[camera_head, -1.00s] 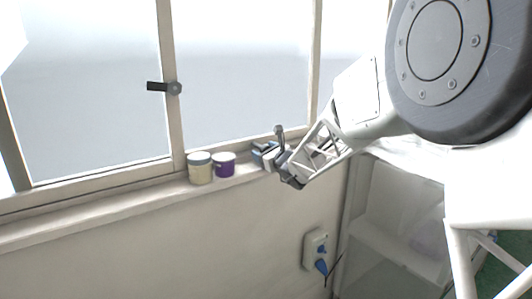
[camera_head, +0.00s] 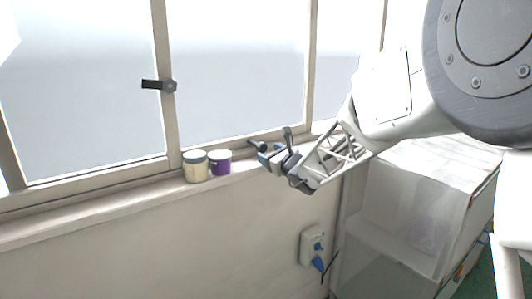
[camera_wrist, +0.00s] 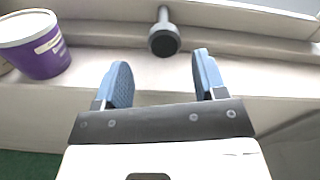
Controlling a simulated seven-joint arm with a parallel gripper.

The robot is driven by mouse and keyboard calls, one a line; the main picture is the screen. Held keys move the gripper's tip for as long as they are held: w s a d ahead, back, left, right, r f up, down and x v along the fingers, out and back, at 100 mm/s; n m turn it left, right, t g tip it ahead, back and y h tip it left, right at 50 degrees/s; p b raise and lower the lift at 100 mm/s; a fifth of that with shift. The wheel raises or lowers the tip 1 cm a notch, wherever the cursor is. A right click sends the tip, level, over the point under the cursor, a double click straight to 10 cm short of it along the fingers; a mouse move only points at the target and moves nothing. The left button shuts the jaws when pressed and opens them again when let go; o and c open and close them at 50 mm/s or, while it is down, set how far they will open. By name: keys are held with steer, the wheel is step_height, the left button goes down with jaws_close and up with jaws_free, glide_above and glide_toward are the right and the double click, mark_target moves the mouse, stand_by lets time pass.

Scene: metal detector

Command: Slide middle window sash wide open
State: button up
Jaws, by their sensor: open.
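The middle window sash (camera_head: 240,75) has a large frosted pane in a beige frame, with its left stile (camera_head: 169,125) upright. A dark latch handle (camera_head: 158,85) sticks out to the left from that stile. My gripper (camera_head: 277,152) is by the sill near the lower right of this pane, open and empty. In the wrist view its two blue fingers (camera_wrist: 160,80) are spread apart. A dark round-ended knob (camera_wrist: 164,38) on a short stem lies beyond the fingertips, roughly in line with the gap, not between the fingers. What the knob is fixed to is unclear.
A cream jar (camera_head: 195,167) and a purple tub (camera_head: 220,163) stand on the sill (camera_head: 110,205) left of my gripper; the tub (camera_wrist: 35,45) is close in the wrist view. A wall socket with a blue plug (camera_head: 314,246) is below. A pale cabinet (camera_head: 405,215) stands at right.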

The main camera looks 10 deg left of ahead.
steer(key=shift+v, duration=1.15)
steer(key=s+d+n+g+h, duration=0.1)
steer(key=s+d+n+g, duration=0.25)
steer(key=s, duration=0.45)
steer(key=s+d+r+n+g, duration=0.1)
steer(key=s+d+n+g, duration=0.1)
steer(key=s+n, duration=0.4)
steer(key=s+d+n+g+h, duration=0.1)
steer(key=s+d+n+g, duration=0.25)
steer(key=s, duration=0.55)
steer(key=s+d+f+n+h, duration=0.2)
steer(key=s+d+n+h, duration=0.1)
steer(key=s+d, duration=0.3)
steer(key=s+d+f+n+h, duration=0.3)
steer(key=s+d, duration=0.4)
steer(key=s, duration=0.4)
steer(key=s+d+f+n+g+h, duration=0.1)
steer(key=s+d+f+n+h, duration=0.1)
steer(key=s+d+n+h, duration=0.2)
steer(key=s+d+h, duration=0.1)
steer(key=s+d, duration=0.2)
steer(key=s, duration=0.2)
steer(key=shift+d+f+n, duration=0.2)
steer(key=shift+f+n, duration=0.05)
steer(key=shift+n, duration=0.15)
